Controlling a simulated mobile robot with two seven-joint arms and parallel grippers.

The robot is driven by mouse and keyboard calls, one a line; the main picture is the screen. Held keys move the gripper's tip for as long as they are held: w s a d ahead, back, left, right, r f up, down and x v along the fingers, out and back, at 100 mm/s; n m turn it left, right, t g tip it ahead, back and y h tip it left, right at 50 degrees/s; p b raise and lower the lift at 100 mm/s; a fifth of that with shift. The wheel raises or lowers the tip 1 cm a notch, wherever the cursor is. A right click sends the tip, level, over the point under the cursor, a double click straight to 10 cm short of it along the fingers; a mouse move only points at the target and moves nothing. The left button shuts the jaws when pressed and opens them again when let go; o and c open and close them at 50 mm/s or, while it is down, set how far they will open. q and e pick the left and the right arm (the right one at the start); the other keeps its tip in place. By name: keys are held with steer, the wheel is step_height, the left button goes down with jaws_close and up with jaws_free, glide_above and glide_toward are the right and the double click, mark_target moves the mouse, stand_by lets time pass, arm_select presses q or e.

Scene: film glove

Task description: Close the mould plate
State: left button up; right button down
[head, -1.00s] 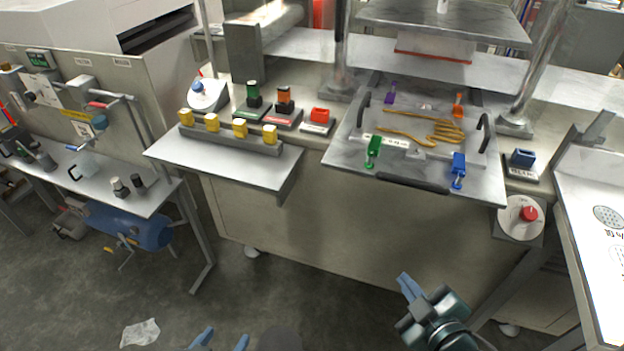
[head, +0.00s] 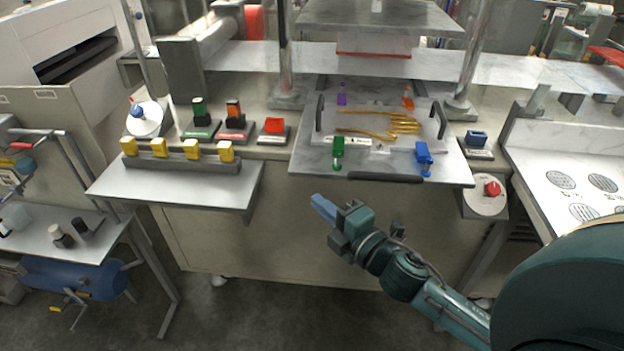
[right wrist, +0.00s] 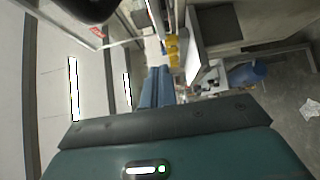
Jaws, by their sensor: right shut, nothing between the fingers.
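The grey mould plate (head: 312,160) lies on the press bed, with a black handle (head: 385,178) along its front edge. Black side handles stand left and right on it. A yellow hand-shaped outline (head: 385,125) lies face up in its middle, uncovered. Purple, orange, green (head: 337,152) and blue (head: 424,156) clamps stand around it. My right gripper (head: 322,208) is in front of and below the plate's front edge, apart from it, shut and empty. Its blue fingers also show together in the right wrist view (right wrist: 157,88). My left gripper is out of view.
The upper press platen (head: 380,17) hangs above the bed between metal posts (head: 466,60). A shelf (head: 180,187) with several yellow blocks juts out at left. A dial with a red knob (head: 492,188) is at right, beside a white bench (head: 560,150). Floor space in front is clear.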

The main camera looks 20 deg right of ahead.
mark_target(300, 172)
steer(key=w, duration=0.6)
steer(key=shift+w+d+p, duration=0.2)
steer(key=shift+d+p, duration=0.15)
steer(key=shift+d, duration=0.05)
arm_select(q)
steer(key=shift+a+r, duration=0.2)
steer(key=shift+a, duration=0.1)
arm_select(e)
steer(key=shift+w+d, duration=0.2)
steer(key=shift+w, duration=0.15)
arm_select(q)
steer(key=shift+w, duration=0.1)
